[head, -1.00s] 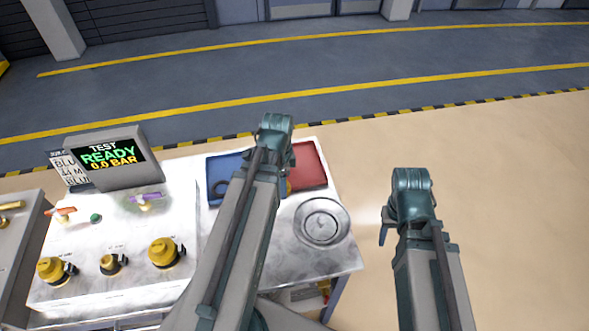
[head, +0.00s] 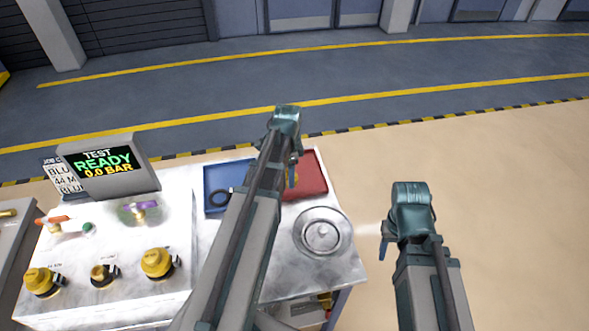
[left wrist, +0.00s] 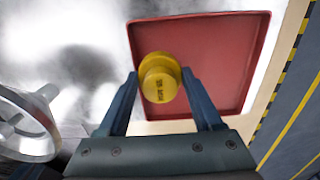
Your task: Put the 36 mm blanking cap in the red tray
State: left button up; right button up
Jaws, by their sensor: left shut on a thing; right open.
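A yellow blanking cap (left wrist: 160,80) sits between the two fingers of my left gripper (left wrist: 163,88), which is shut on it. Dark lettering on the cap is too small to read surely. In the left wrist view the cap overlaps the left part of the red tray (left wrist: 222,65); its height above the tray floor is unclear. In the head view the red tray (head: 312,172) is partly hidden by my left gripper (head: 293,172), and little of the cap shows. My right gripper (head: 385,246) is open and empty, right of the bench.
A blue tray (head: 216,174) holding a dark ring (head: 218,198) lies left of the red tray. A round metal dish (head: 323,232) stands in front. The test panel (head: 110,245) carries several yellow caps, coloured handles and a display (head: 103,163) reading READY, 0.0 BAR.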

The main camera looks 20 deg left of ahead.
pick_arm(q)
jog(key=w, duration=0.4)
jog(key=w+a, duration=0.1)
jog(key=w, duration=0.1)
jog(key=shift+f, duration=0.3)
jog(key=shift+w+a, duration=0.1)
jog(key=shift+w, duration=0.4)
jog(key=f+b, duration=0.3)
jog(key=b, duration=0.1)
jog(key=shift+s+f, duration=0.25)
jog(key=shift+f, duration=0.05)
jog(key=shift+f, duration=0.15)
jog(key=o, duration=1.3)
jog(key=shift+o, duration=0.2)
